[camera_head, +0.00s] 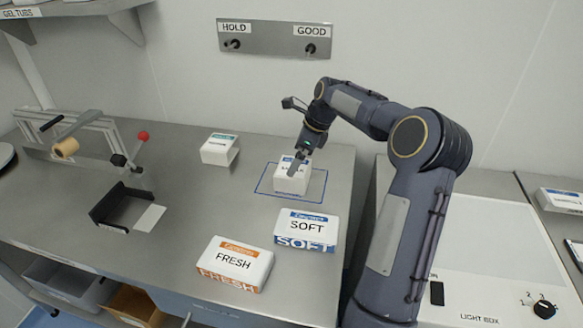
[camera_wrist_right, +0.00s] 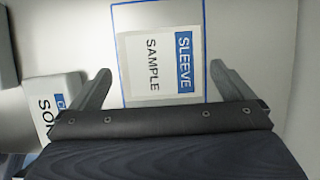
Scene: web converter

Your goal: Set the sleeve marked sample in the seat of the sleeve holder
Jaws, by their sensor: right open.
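The white sleeve marked sample (camera_head: 290,184) sits inside a blue outlined square on the bench. In the right wrist view its top (camera_wrist_right: 150,68) reads SLEEVE SAMPLE with a blue band. My right gripper (camera_head: 301,160) is over it, fingers open. In the wrist view the two fingers (camera_wrist_right: 161,68) stand on either side of the sleeve, with gaps; their height against it is hard to tell. A black, open-sided bracket (camera_head: 107,207) at the left with a white plate beside it looks like the sleeve holder; its label is unreadable. My left gripper is not in view.
White packs marked SOFT (camera_head: 306,226) and FRESH (camera_head: 237,262) lie towards the front. A green-labelled white pack (camera_head: 219,149) stands behind left. The bench between bracket and sleeve is clear.

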